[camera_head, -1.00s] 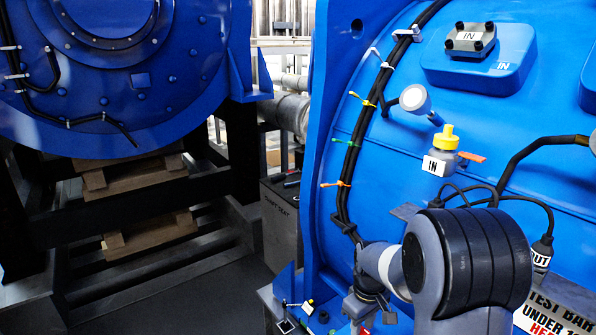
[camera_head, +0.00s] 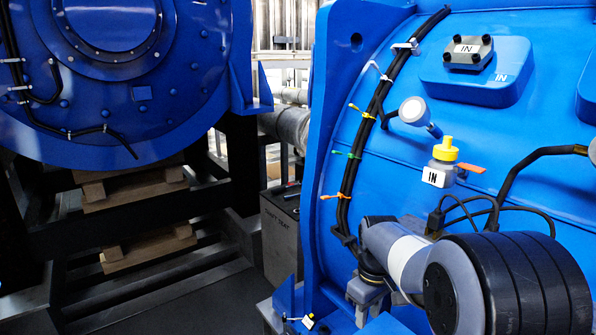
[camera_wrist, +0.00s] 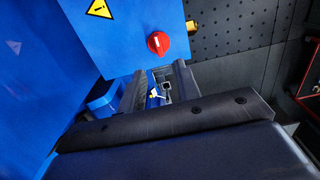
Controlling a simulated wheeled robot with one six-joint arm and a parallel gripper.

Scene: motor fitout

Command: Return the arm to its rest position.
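My arm crosses the lower right of the head view, in front of the large blue motor housing (camera_head: 400,165). My gripper (camera_head: 362,298) hangs at its left end, partly hidden by my wrist. In the wrist view my gripper (camera_wrist: 158,88) shows two dark fingers set apart. I see nothing held between them; a small white and yellow item (camera_wrist: 155,94) shows in the gap, seemingly beyond the fingers.
A second blue machine (camera_head: 110,90) stands left. The wrist view shows a red knob (camera_wrist: 158,43) on a blue box.

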